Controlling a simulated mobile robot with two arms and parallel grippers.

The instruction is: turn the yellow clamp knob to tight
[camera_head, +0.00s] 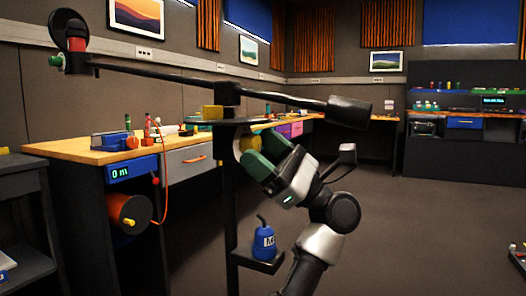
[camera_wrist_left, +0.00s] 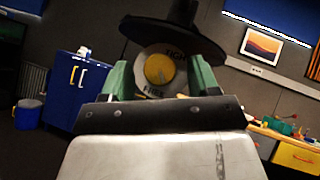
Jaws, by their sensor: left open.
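The yellow clamp knob (camera_head: 249,143) sits on the pole under the long dark arm of the stand. The left wrist view shows the knob (camera_wrist_left: 158,69) face on, in the middle of a pale round dial (camera_wrist_left: 147,84). The dial has "TIGH…" at its top, the end hidden, and "FREE" at its bottom. My left gripper (camera_head: 262,151) has green fingers and is open. In the wrist view its fingers stand left and right of the dial, with the knob between them. I cannot tell whether they touch the knob. My right gripper is in neither view.
The stand's long dark arm (camera_head: 180,77) crosses above my gripper, with a dark weight (camera_head: 349,112) at its right end. A blue bottle (camera_head: 263,241) stands on a small shelf on the pole. A wooden workbench (camera_head: 75,149) is behind. Open floor lies right.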

